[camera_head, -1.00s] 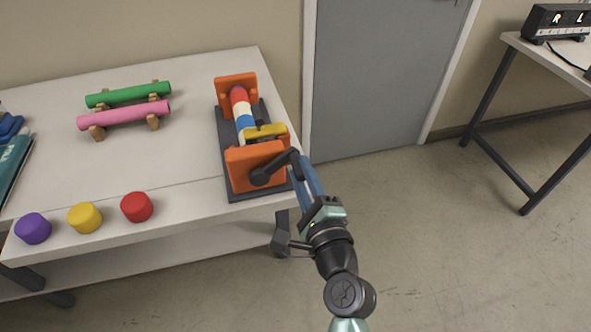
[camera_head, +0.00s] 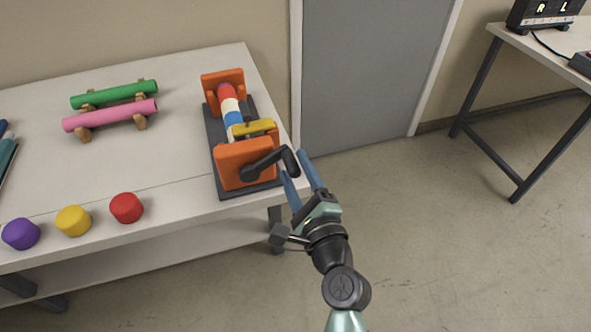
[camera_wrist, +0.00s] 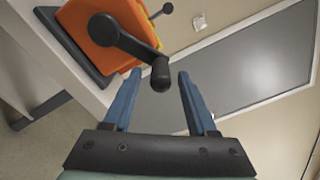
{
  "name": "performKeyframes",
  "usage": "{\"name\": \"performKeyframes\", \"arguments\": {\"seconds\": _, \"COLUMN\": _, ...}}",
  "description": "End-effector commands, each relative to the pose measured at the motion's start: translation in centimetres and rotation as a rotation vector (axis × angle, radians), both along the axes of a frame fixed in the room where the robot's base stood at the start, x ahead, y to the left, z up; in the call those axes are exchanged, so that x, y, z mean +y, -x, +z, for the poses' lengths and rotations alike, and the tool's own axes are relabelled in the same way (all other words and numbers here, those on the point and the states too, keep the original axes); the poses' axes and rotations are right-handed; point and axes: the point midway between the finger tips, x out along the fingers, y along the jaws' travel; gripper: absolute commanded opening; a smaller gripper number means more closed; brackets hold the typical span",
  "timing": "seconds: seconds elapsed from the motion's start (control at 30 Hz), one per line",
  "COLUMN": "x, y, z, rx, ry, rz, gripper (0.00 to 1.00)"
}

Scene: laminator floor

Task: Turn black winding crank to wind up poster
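The black winding crank (camera_head: 268,163) sits on the front orange end block (camera_head: 241,178) of the winder. Its arm points to the right, and its knob also shows in the wrist view (camera_wrist: 160,75). The rolled poster (camera_head: 230,110), striped red, white and blue, lies between the two orange blocks. A yellow bar (camera_head: 254,128) crosses near the front block. My gripper (camera_head: 296,162) has blue fingers and is open. In the wrist view its fingers (camera_wrist: 158,85) are spread apart, with the crank's knob between and just beyond them; I see no clear contact.
The winder stands on a dark base at the white table's (camera_head: 180,190) right edge. Green (camera_head: 115,94) and pink (camera_head: 110,115) tubes lie on wooden stands. Purple, yellow and red caps (camera_head: 126,207) line the front edge. A second table is at right, with open floor between.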

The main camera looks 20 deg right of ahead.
Motion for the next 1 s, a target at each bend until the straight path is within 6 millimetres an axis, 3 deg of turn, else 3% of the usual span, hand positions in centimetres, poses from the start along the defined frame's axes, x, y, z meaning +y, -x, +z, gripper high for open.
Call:
{"name": "performKeyframes", "arguments": {"seconds": 0.27, "x": 0.1, "y": 0.0, "z": 0.1, "rx": -0.001, "ry": 0.001, "rz": 0.002, "gripper": 0.59}}
{"name": "performKeyframes", "arguments": {"seconds": 0.43, "x": 0.1, "y": 1.0, "z": 0.0, "rx": -0.001, "ry": 0.001, "rz": 0.002, "gripper": 0.59}}
{"name": "performKeyframes", "arguments": {"seconds": 1.0, "x": 0.0, "y": 11.4, "z": -0.1, "rx": 0.001, "ry": 0.002, "rz": 0.000, "gripper": 0.59}}
